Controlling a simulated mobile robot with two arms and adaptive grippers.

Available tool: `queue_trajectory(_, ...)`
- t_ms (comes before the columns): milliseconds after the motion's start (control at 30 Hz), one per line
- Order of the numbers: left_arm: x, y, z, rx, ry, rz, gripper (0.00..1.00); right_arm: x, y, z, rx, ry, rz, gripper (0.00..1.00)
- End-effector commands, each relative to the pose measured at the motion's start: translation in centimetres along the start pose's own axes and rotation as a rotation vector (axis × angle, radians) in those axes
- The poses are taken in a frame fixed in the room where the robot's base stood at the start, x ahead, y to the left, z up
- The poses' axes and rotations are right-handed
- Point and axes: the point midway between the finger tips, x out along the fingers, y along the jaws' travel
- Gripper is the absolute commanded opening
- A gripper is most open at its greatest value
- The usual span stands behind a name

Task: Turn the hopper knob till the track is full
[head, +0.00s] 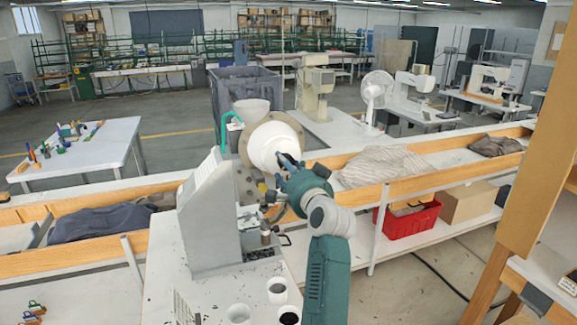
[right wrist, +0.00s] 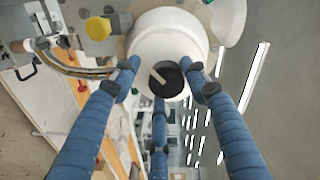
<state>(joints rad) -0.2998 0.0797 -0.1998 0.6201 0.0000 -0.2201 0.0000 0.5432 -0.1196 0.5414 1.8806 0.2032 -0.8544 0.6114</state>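The eyelet press has a grey body (head: 210,215) and a white hopper drum (head: 268,143), which also shows in the right wrist view (right wrist: 150,40). The dark round hopper knob (right wrist: 168,82) sits on the drum's face, with a pale bar across it. My right gripper (head: 289,165) is at the drum's face. In the right wrist view its blue fingers (right wrist: 163,80) are spread around the knob, with gaps at the sides; I cannot tell whether any finger touches it. A curved track (right wrist: 75,68) runs left of the drum; its fill is unclear. My left gripper is not in view.
A white bowl (head: 252,109) stands behind the drum. A yellow round part (right wrist: 98,27) is beside it. Cups (head: 277,290) stand on the press table's front. Cloth heaps lie in wooden troughs on both sides; a red crate (head: 408,220) is at the right.

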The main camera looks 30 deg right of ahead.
Motion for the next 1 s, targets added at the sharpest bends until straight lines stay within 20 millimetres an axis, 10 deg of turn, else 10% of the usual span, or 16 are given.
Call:
queue_trajectory(367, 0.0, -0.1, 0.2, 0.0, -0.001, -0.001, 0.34, -0.5, -0.3, -0.4, -0.002, 0.009, -0.007, 0.54)
queue_trajectory(1000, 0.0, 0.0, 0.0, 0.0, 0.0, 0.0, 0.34, -7.6, -0.2, 0.0, -0.002, 0.005, -0.005, 0.54)
